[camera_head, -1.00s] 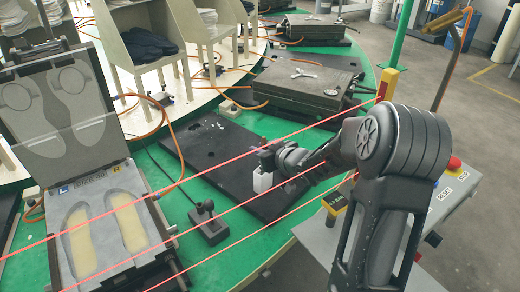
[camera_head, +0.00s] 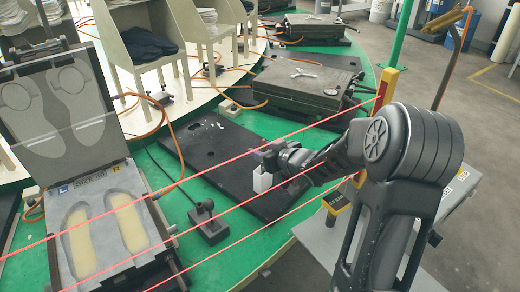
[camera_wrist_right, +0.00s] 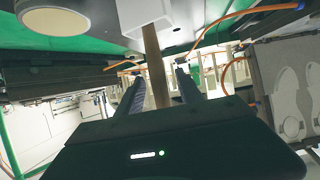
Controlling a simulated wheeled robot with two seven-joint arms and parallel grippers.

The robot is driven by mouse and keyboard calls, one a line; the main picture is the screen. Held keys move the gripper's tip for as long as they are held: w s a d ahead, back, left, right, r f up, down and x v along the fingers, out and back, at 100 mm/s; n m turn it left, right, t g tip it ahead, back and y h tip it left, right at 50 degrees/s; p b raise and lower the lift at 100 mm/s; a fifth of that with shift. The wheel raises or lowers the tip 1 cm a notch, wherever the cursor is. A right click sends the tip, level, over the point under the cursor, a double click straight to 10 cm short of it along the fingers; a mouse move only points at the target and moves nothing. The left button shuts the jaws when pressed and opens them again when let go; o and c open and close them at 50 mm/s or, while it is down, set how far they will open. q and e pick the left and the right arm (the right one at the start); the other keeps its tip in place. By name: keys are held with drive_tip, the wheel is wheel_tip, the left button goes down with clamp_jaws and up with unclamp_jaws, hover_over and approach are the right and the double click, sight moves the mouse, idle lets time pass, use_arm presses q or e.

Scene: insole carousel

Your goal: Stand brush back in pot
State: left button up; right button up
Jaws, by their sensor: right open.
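The white pot (camera_head: 262,181) shows as a small white block under my right gripper (camera_head: 270,159) in the head view. In the right wrist view the white pot (camera_wrist_right: 143,14) is at the top, with the brush's wooden handle (camera_wrist_right: 155,58) coming out of it. The handle runs between the two fingers of my right gripper (camera_wrist_right: 160,76), which are open with a gap on each side. The brush's lower end is hidden in the pot. My left gripper is out of view.
A black plate (camera_head: 220,155) lies on the green table (camera_head: 240,240). A small black joystick box (camera_head: 210,228) and an open insole mould (camera_head: 72,188) stand to the left. Red beam lines cross the front. A pale round disc (camera_wrist_right: 55,18) is near the pot in the wrist view.

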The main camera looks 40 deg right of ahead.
drive_tip(key=v, duration=0.6)
drive_tip(key=shift+s, duration=0.2)
drive_tip(key=shift+r, duration=0.1)
idle(0.6)
